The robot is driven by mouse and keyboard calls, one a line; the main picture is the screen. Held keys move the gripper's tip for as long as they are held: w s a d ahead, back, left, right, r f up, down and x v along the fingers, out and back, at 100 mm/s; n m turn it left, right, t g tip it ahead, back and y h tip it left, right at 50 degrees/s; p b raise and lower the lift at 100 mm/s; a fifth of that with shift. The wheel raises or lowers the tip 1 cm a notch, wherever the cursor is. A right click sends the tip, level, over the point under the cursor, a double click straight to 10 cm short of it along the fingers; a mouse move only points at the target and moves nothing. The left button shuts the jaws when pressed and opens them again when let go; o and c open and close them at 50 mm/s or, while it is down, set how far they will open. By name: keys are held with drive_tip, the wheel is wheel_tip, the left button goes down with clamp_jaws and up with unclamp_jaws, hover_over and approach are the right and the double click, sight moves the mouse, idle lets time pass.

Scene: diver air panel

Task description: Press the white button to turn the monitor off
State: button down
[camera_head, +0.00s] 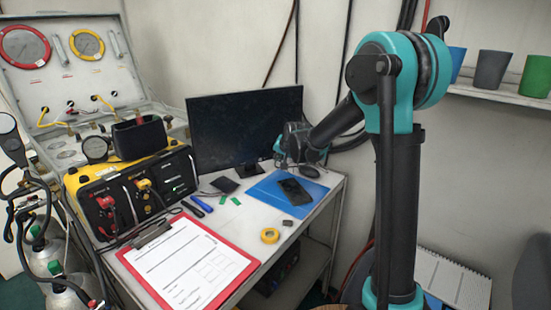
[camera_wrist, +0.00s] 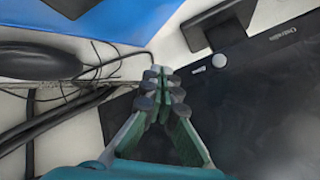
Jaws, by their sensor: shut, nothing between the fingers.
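The monitor (camera_head: 232,128) stands at the back of the table, and its screen is dark. In the wrist view the monitor (camera_wrist: 265,110) fills the right side, seen upside down. The round white button (camera_wrist: 219,61) is on its frame near the stand, left of the brand lettering. My gripper (camera_wrist: 162,73) is shut and empty. Its fingertips appear left of the button in that view, with a gap between them in the picture. In the head view my arm reaches to the monitor's lower right corner, and the button cannot be made out there.
A black mouse (camera_wrist: 40,60) and dark cables lie near my gripper. On the table are a blue mat (camera_head: 262,188) with a phone (camera_head: 294,191), yellow tape (camera_head: 270,235) and a red clipboard (camera_head: 130,262). The yellow air panel (camera_head: 120,180) stands left of the monitor.

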idle(0.4)
drive_tip(key=shift+s+d, duration=0.35)
drive_tip(key=shift+s, duration=0.3)
drive_tip(key=shift+s+d, duration=0.4)
drive_tip(key=shift+s, duration=0.35)
drive_tip(key=shift+s+d, duration=0.45)
drive_tip(key=shift+s, duration=0.25)
drive_tip(key=shift+s+d, duration=0.4)
drive_tip(key=shift+s, duration=0.35)
